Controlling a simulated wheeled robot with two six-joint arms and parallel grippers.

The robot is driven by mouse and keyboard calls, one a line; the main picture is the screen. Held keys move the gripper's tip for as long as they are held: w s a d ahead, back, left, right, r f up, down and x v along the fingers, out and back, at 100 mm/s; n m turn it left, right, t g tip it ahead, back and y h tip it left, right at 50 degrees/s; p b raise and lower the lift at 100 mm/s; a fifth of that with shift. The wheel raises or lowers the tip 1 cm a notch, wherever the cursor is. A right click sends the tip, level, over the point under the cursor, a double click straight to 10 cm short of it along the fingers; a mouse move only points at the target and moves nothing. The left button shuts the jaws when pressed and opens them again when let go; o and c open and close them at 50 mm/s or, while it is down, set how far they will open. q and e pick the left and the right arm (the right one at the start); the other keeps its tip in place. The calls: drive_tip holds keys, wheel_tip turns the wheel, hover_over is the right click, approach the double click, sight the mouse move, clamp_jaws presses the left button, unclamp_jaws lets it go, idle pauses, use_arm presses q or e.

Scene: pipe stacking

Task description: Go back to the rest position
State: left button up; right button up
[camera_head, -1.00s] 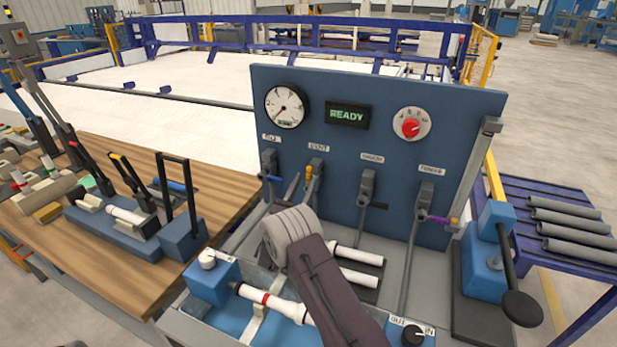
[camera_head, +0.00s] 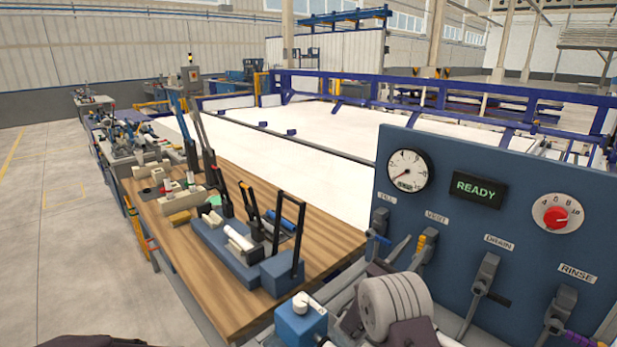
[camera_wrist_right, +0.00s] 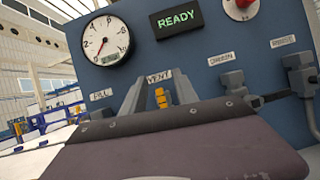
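My right arm comes in from the bottom of the head view, with its round grey wrist in front of the blue panel. My right gripper (camera_wrist_right: 157,90) shows in the wrist view as two grey fingers standing apart in front of the VENT valve. The yellow handle (camera_wrist_right: 161,98) of that valve shows in the gap between them. I cannot tell whether the fingers touch it. In the head view the yellow handle (camera_head: 422,243) is beyond my wrist, partly hidden. A dark shape at the bottom left edge looks like part of me. My left gripper is out of view.
The blue panel (camera_head: 490,150) carries a gauge (camera_head: 409,170), a READY display (camera_head: 478,189), a red knob (camera_head: 556,217) and several valves. A blue knob box (camera_head: 300,320) stands by my wrist. A wooden bench (camera_head: 190,270) holds clamps and fittings. The floor at far left is clear.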

drive_tip(key=s+d+r+m+g+h+p, duration=0.1)
drive_tip(key=s+d+r+m+g, duration=0.65)
drive_tip(key=s, duration=0.25)
drive_tip(key=s+f+m+g+y+p, duration=0.1)
drive_tip(key=s+f+m+g+y, duration=0.55)
drive_tip(key=s, duration=0.65)
drive_tip(key=s+a+f+m+g+y, duration=0.1)
drive_tip(key=s+a+f+m+y, duration=0.2)
drive_tip(key=s+a+f+y, duration=0.65)
drive_tip(key=w+a+f+m+t+y, duration=0.3)
drive_tip(key=a+f+m, duration=0.3)
drive_tip(key=a, duration=0.6)
drive_tip(key=shift+w+a+f+m+y, duration=0.15)
drive_tip(key=shift+w+f+m+y, duration=0.3)
drive_tip(key=shift+w+m, duration=0.35)
